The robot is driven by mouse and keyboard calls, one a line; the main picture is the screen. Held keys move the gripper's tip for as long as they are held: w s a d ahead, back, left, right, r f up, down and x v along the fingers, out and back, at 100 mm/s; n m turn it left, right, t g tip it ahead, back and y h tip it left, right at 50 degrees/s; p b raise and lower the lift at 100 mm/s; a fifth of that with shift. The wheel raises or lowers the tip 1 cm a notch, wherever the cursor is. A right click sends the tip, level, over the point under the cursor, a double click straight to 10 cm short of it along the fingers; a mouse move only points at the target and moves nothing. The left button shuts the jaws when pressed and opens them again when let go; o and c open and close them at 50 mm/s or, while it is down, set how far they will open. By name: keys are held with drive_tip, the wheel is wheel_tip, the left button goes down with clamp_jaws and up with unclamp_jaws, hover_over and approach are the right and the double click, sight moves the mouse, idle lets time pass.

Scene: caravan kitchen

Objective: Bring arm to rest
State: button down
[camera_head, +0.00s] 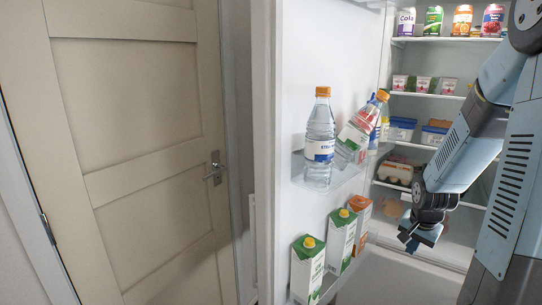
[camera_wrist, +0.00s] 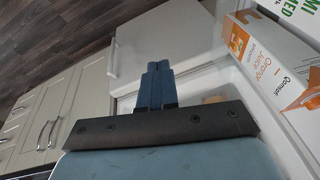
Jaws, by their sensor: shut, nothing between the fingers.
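My gripper (camera_head: 409,243) hangs at the end of my bent arm (camera_head: 458,155) in front of the open fridge, at the right in the head view. It points down and to the left, below the level of the egg carton and to the right of the door's lower rack. In the wrist view the two dark blue fingers of my gripper (camera_wrist: 157,67) lie together, with nothing between them. The fingers seem clear of the fridge door and shelves.
The fridge door (camera_head: 320,100) stands open, with water bottles (camera_head: 319,140) above and cartons (camera_head: 307,268) below. An orange juice carton (camera_wrist: 265,60) is close on the right in the wrist view. Fridge shelves (camera_head: 440,95) hold cans and tubs. A closed beige door (camera_head: 130,150) is at left.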

drive_tip(key=s+a+r+n+t, duration=0.1)
drive_tip(key=s+a+r+n, duration=0.3)
drive_tip(key=s+a+r, duration=0.4)
drive_tip(key=s+a+r+n+t+y, duration=0.1)
drive_tip(key=s+a+r+n, duration=0.4)
drive_tip(key=r, duration=1.1)
drive_tip(key=s+a, duration=0.3)
drive_tip(key=s, duration=0.2)
drive_tip(key=shift+a+t, duration=0.3)
drive_tip(key=shift+t, duration=0.1)
drive_tip(key=c, duration=1.8)
unclamp_jaws()
drive_tip(key=shift+c, duration=0.2)
